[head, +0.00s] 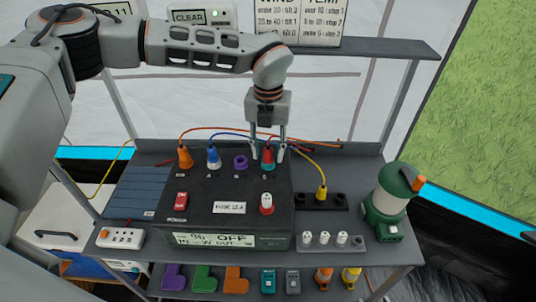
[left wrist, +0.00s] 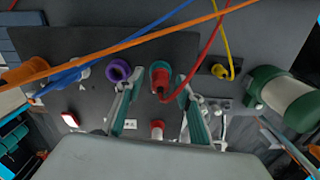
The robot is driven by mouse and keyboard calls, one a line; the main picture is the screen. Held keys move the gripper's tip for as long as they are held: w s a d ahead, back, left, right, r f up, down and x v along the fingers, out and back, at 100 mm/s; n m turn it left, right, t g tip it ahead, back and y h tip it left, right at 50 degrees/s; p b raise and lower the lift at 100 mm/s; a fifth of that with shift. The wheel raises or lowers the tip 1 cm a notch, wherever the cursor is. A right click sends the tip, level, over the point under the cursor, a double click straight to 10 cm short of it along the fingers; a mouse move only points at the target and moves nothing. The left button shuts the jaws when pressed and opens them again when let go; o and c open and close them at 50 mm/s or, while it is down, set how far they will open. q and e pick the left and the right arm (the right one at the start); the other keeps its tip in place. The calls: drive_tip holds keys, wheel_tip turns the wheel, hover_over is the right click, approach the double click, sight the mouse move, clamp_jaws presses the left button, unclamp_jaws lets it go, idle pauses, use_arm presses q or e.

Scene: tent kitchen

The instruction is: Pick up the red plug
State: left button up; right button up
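The red plug (head: 267,156) sits upright in a teal-ringed socket on top of the black control box (head: 310,218), at the right end of a row. In the left wrist view the red plug (left wrist: 161,78) shows with a red cable leading up and right. My left gripper (head: 267,152) points down over it. Its fingers are apart, one on each side of the plug; I cannot tell whether they touch it. The left wrist view also shows the open fingers (left wrist: 157,86). My right gripper is not in view.
An orange plug (head: 184,157), a blue plug (head: 213,156) and a purple socket (head: 240,162) are to the left. A yellow plug (head: 321,191) and green lantern (head: 386,196) are to the right. Orange and blue cables arch close behind the gripper. A shelf (head: 385,46) is behind.

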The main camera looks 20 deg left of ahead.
use_arm(q)
clamp_jaws()
idle(0.3)
